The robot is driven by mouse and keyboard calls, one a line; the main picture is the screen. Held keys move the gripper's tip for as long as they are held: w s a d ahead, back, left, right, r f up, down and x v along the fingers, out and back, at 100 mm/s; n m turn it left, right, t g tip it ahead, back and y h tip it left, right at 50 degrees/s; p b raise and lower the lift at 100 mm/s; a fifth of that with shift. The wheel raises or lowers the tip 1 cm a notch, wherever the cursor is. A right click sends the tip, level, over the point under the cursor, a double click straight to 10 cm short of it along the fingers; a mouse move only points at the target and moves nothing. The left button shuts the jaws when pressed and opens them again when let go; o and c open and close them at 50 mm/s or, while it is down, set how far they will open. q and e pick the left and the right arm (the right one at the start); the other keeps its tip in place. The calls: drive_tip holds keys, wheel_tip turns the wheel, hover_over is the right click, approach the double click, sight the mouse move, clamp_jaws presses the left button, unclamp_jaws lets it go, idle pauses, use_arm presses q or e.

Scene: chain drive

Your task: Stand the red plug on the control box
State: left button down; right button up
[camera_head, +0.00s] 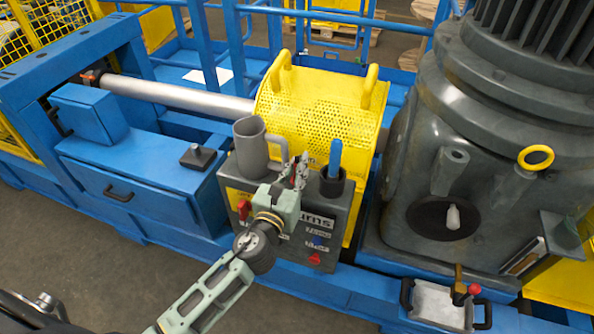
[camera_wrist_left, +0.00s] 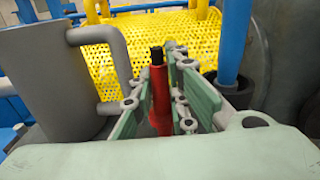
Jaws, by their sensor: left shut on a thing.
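The red plug (camera_wrist_left: 160,92) with a black tip stands upright between the fingers of my left gripper (camera_wrist_left: 158,88) in the left wrist view. My left gripper (camera_head: 293,174) is shut on it. In the head view the fingers are over the top of the grey control box (camera_head: 328,228), and only a little red shows between them. The plug's lower end is hidden, so I cannot tell whether it touches the box. My right gripper is not in view.
A grey mug (camera_head: 251,150) stands on the box close left of the gripper. A black cup (camera_head: 331,185) holding a blue stick (camera_head: 335,155) is close right. A yellow perforated guard (camera_head: 320,105) rises behind. A large grey motor (camera_head: 480,130) stands at the right.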

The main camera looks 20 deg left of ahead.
use_arm(q)
drive_tip(key=shift+f, duration=0.15)
drive_tip(key=c, duration=2)
unclamp_jaws()
drive_tip(key=shift+r, duration=0.25)
drive_tip(key=s+b, duration=0.2)
drive_tip(key=s, duration=1)
drive_tip(key=shift+a, duration=0.3)
